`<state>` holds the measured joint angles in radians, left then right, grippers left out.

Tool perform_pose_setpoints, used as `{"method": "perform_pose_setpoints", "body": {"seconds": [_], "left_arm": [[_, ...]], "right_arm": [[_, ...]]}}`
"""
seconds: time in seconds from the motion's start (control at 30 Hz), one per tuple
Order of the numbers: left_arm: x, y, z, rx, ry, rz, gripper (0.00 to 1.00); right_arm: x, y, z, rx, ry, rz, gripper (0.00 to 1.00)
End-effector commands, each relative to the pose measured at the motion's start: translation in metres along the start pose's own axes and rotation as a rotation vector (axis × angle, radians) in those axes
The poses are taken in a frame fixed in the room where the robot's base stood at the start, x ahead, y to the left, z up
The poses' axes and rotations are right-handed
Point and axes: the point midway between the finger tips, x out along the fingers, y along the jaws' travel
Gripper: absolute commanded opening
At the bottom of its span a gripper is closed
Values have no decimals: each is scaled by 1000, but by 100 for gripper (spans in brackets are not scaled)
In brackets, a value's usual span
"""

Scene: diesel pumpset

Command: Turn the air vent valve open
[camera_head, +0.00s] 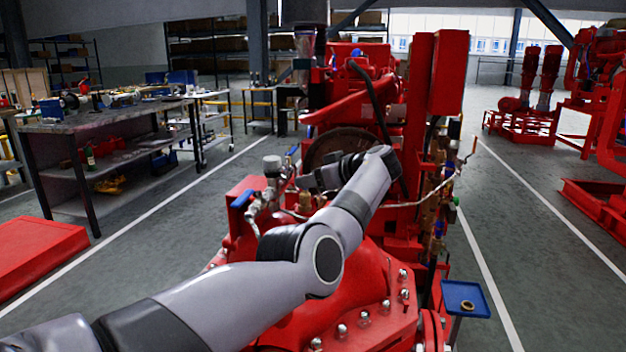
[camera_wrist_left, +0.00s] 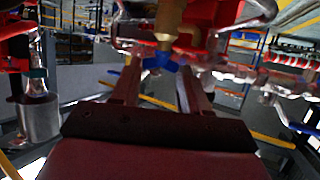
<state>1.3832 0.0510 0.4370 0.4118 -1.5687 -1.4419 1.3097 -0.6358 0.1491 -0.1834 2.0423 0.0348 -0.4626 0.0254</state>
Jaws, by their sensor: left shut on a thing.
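In the left wrist view, a small valve with a blue handle (camera_wrist_left: 160,62) sits on a brass body (camera_wrist_left: 169,22). I take it to be the air vent valve. My left gripper (camera_wrist_left: 159,72) has a finger on each side of the blue handle and is shut on it. In the head view, my left arm reaches over the red pumpset, and the left gripper (camera_head: 308,182) is at the pipe fittings. The arm and gripper hide the blue handle there. A brass fitting (camera_head: 304,201) shows just below the gripper. My right gripper is not in view.
A blue lever (camera_head: 242,198) and silver pipework (camera_head: 262,206) stand left of my gripper. The red pump casing (camera_head: 355,290) with bolts lies below my arm. A blue tray (camera_head: 464,298) is at the right.

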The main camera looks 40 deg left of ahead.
Motion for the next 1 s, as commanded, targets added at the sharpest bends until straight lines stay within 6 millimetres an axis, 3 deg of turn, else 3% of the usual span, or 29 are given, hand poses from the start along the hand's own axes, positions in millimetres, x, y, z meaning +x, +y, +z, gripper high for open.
{"method": "perform_pose_setpoints", "body": {"seconds": [0.3,0.33,0.67,1.0], "left_arm": [[1,-1,3,2,-8,-4,14],[1,-1,3,2,-8,-4,54],[-2,0,2,1,-3,-1,55],[-51,0,2,0,-4,0,55]], "right_arm": [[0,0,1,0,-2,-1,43],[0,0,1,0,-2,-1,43],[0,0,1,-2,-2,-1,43],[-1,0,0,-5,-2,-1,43]]}}
